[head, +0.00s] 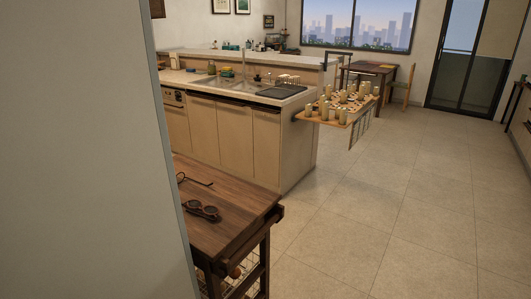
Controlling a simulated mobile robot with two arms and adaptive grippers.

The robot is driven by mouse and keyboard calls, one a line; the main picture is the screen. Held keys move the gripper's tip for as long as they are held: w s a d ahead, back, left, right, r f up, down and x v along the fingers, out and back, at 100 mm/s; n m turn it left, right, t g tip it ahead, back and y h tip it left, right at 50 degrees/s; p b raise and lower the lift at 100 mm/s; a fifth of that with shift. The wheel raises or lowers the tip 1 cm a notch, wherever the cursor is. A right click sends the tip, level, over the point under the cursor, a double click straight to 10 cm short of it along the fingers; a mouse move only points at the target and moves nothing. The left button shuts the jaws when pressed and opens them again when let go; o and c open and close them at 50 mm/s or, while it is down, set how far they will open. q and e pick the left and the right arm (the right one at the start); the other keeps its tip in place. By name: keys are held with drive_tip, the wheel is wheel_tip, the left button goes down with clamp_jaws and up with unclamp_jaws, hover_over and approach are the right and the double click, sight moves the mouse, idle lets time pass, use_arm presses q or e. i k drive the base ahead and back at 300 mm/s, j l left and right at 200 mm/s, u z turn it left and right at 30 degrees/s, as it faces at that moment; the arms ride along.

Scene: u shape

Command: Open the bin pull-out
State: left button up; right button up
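A kitchen counter with a row of flat, light wood cabinet fronts (207,127) stands in the middle distance of the head view. The fronts look shut. I cannot tell which of them, if any, is the bin pull-out. Neither of my grippers is in view. The left part of the counter is hidden behind a large pale panel close to me.
The pale panel (85,170) fills the left side. A dark wooden cart (240,212) with glasses on top stands close by. A shelf (338,118) with several small jars juts from the counter's right end. Tiled floor (400,220) is clear to the right.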

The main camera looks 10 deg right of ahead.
sight(267, 121)
drive_tip(key=i+l+z, duration=0.9)
drive_tip(key=i+l, duration=0.15)
drive_tip(key=i, duration=0.3)
drive_tip(key=i+l+z, duration=0.2)
drive_tip(key=i, duration=0.45)
drive_tip(key=i+l+z, duration=0.15)
drive_tip(key=i, duration=0.5)
drive_tip(key=i+j+u, duration=0.15)
drive_tip(key=i+u, duration=0.55)
drive_tip(key=u, duration=0.2)
drive_tip(key=i+u, duration=0.45)
drive_tip(key=i+l+u, duration=0.2)
drive_tip(key=u, duration=0.25)
